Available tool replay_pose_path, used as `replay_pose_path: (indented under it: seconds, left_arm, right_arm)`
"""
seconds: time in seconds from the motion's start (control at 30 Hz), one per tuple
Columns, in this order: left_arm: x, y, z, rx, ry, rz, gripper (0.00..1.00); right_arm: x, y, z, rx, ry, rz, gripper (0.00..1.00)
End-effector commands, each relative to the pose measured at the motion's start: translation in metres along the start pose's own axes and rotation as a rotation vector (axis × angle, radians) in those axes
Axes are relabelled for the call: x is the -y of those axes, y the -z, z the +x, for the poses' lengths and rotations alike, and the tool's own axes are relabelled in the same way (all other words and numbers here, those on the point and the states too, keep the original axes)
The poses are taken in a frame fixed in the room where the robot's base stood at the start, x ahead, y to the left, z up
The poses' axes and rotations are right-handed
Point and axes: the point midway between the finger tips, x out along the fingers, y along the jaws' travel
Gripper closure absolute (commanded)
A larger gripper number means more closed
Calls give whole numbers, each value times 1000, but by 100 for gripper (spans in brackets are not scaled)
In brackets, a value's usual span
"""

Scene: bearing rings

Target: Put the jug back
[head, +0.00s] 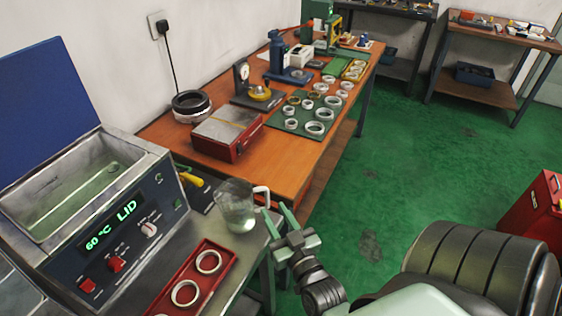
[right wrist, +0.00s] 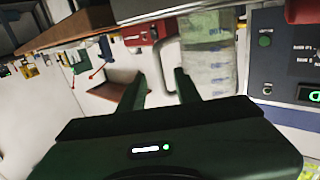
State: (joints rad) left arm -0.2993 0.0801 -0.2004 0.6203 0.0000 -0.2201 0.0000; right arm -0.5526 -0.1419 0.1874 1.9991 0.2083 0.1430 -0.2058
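The clear jug (head: 237,210) stands upright on the metal bench (head: 222,252), near its right edge. Its pale handle (head: 263,190) sticks out to the right. My right gripper (head: 274,209) is open and empty, with its fingertips close to the handle. In the right wrist view the jug (right wrist: 208,55) shows measuring marks, and its handle (right wrist: 159,62) lies ahead, between the lines of my open fingers (right wrist: 160,80). I cannot tell whether the fingers reach around the handle. My left gripper is not in view.
A heated bath (head: 140,215) with an open blue lid stands left of the jug. Behind is a wooden bench (head: 280,180) with a red-sided plate, tools and several rings.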

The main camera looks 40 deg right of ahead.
Motion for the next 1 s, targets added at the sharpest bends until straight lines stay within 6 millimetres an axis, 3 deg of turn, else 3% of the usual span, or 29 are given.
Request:
replay_pose_path:
  seconds: [0.1, 0.3, 1.0]
  left_arm:
    - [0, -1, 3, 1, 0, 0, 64]
    - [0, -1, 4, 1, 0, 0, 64]
    - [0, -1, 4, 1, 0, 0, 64]
  right_arm:
    - [0, -1, -20, 2, 0, -1, 67]
    - [0, 0, -33, -1, 1, 0, 67]
    - [0, 0, -34, -1, 1, 0, 67]
